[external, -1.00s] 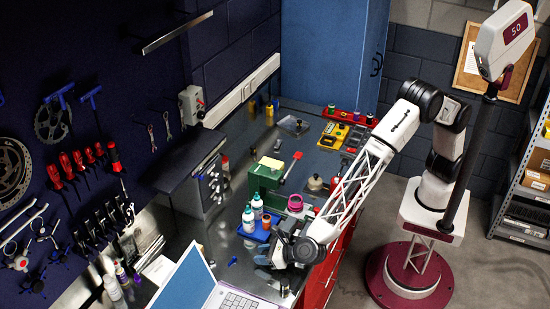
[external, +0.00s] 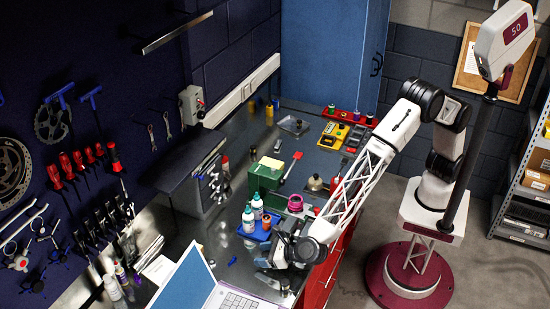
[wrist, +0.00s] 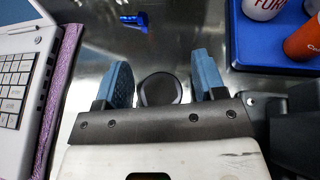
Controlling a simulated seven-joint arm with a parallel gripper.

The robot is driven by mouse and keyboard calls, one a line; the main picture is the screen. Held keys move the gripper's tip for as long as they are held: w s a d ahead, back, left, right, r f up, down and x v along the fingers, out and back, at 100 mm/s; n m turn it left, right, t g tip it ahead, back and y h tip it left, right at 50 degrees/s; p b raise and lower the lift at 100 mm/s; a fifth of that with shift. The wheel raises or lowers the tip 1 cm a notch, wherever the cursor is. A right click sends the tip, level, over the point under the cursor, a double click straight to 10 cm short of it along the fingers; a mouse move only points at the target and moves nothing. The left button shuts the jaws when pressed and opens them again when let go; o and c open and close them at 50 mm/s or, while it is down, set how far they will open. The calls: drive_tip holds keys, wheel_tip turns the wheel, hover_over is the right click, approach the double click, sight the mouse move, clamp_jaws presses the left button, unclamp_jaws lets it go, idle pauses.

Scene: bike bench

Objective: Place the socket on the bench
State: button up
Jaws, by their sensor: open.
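A dark round socket (wrist: 158,90) shows in the wrist view, end-on, between the two blue-grey fingers of my gripper (wrist: 162,76). The fingers are apart, with a gap visible on either side of the socket. Its lower part is hidden by my gripper's body, and I cannot tell whether it touches the bench. The bench (wrist: 185,25) is a shiny metal surface. In the external view my gripper (external: 268,262) is low over the front of the bench (external: 212,232), and the socket cannot be made out there.
An open laptop (external: 235,298) stands to the left in the wrist view. A blue tray (wrist: 250,50) with bottles is on the right, close to my gripper. A small blue object (wrist: 135,20) lies on the metal beyond the fingers. A green box (external: 265,175) stands farther back.

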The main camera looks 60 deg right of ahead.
drive_tip(key=v, duration=1.1)
drive_tip(key=shift+s+d+r, duration=0.1)
drive_tip(key=shift+s+r, duration=0.05)
drive_tip(key=shift+s, duration=0.1)
drive_tip(key=shift+r, duration=0.1)
idle(0.6)
